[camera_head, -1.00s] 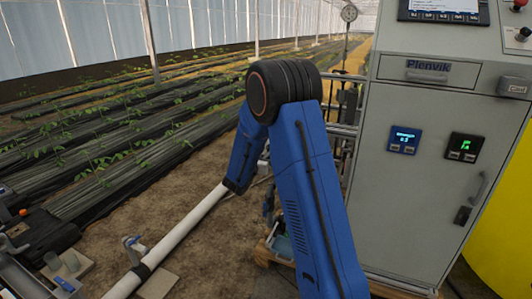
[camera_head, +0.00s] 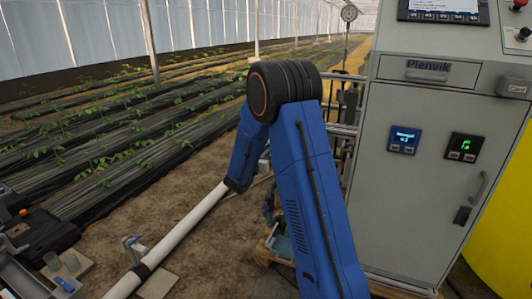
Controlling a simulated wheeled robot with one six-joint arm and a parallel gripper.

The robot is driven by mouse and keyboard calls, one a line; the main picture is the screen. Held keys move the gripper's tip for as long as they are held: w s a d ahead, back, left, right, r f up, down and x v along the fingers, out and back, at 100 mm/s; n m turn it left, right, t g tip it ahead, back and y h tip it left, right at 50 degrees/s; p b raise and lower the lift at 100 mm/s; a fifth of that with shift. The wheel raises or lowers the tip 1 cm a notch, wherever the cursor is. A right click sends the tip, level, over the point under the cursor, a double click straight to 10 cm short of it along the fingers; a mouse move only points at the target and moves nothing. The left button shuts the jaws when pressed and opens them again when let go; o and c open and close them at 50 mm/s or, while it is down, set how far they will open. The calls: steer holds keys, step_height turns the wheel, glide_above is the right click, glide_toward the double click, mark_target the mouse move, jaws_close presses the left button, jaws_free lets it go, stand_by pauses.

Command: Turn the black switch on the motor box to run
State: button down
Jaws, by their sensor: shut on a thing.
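My blue arm (camera_head: 312,190) rises from the bottom of the head view, bends at a black elbow (camera_head: 285,90) and reaches down and away behind it. My gripper is hidden beyond the arm, so I cannot see its fingers or what they touch. I cannot make out the motor box or its black switch; the arm covers part of the equipment behind it.
A grey cabinet (camera_head: 415,190) with two small displays stands close on the right, with a yellow tank (camera_head: 504,225) beside it. Planted rows lie beyond.

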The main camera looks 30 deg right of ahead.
steer(key=shift+w+a+f+n, duration=0.1)
steer(key=shift+n, duration=4)
steer(key=c, duration=1.8)
jaws_free()
steer(key=shift+c, duration=0.2)
steer(key=v, duration=1.7)
steer(key=shift+a, duration=0.2)
